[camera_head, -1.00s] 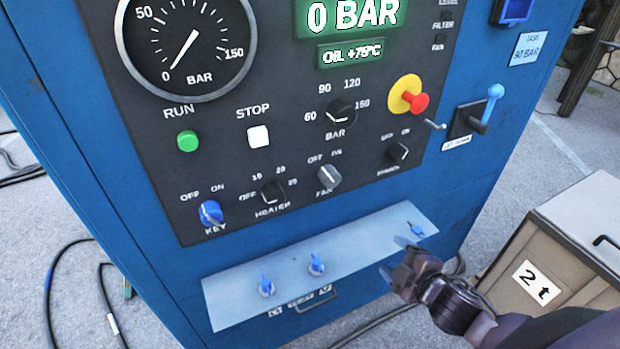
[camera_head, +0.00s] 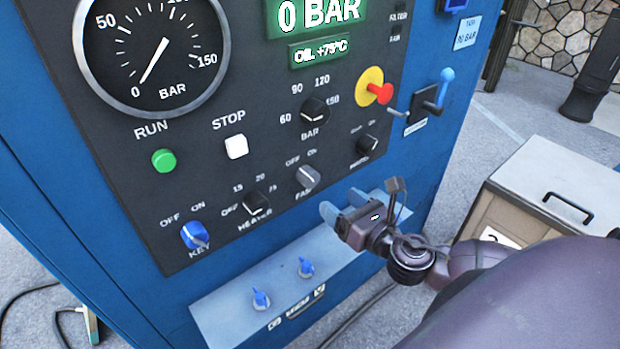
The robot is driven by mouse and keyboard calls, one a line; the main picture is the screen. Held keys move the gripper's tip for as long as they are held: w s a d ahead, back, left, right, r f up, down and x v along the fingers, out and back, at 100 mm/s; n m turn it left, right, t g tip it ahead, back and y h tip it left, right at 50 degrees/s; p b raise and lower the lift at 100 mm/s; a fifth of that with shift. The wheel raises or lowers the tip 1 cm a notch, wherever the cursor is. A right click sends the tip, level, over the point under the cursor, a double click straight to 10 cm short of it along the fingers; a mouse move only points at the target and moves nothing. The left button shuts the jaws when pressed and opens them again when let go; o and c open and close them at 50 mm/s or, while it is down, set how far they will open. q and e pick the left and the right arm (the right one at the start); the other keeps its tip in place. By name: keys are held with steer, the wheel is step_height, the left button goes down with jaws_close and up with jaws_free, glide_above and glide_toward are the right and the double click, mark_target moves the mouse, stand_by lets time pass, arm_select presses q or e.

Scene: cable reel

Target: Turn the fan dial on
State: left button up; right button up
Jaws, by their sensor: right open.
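The fan dial (camera_head: 307,177) is a small grey knob low on the dark control panel, under OFF and ON labels and above the partly legible word FAN. I cannot tell for certain which label its mark points at. My right gripper (camera_head: 342,204) reaches in from the lower right. Its blue fingertips are apart with nothing between them, just below and right of the fan dial and not touching it. My left gripper is not in view.
The black heater dial (camera_head: 256,202) and blue key switch (camera_head: 195,235) lie left of the fan dial. The black BAR dial (camera_head: 314,110) and red emergency button (camera_head: 380,92) are above. A silver shelf (camera_head: 225,309) with blue knobs juts out below. A beige box (camera_head: 560,170) stands at right.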

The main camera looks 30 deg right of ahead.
mark_target(314, 181)
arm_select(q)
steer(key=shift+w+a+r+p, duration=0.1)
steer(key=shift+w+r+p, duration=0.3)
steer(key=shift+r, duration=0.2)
arm_select(e)
steer(key=w, duration=1)
steer(key=shift+a, duration=0.4)
steer(key=c, duration=0.9)
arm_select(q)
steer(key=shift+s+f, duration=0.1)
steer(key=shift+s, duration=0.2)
